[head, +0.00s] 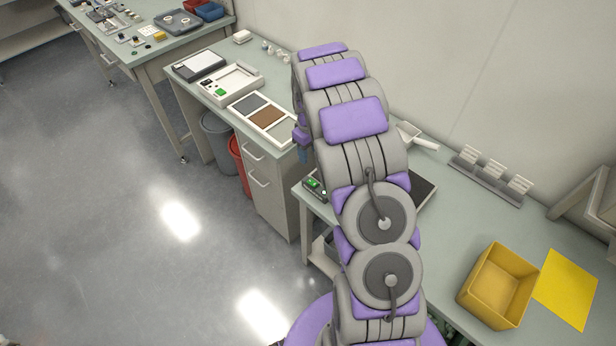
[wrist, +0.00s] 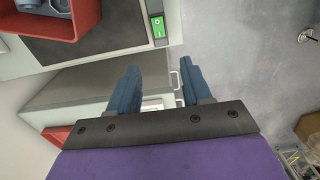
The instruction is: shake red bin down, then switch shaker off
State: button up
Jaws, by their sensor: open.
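The red bin (wrist: 88,22) shows at the top left of the wrist view, with grey-blue parts in it. It sits on the dark plate (wrist: 122,28) of the shaker. The shaker's switch (wrist: 158,28), with a green part, is on the plate's right side; it also shows in the head view (head: 315,184). My gripper (wrist: 157,88) is open and empty, its blue fingers apart, below the switch in the wrist picture. In the head view my arm hides the red bin and most of the shaker; a dark edge of its plate (head: 427,190) shows.
A yellow bin (head: 486,302) and yellow sheet (head: 567,287) are on the near bench at right. A white scoop (head: 418,137) and a rack (head: 487,177) stand near the wall. The floor at left is clear.

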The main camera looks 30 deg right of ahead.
aim_at(309, 180)
notch_tip(309, 180, down, 13)
jog(key=shift+r+b, duration=0.1)
jog(key=shift+b, duration=0.9)
grip_shut()
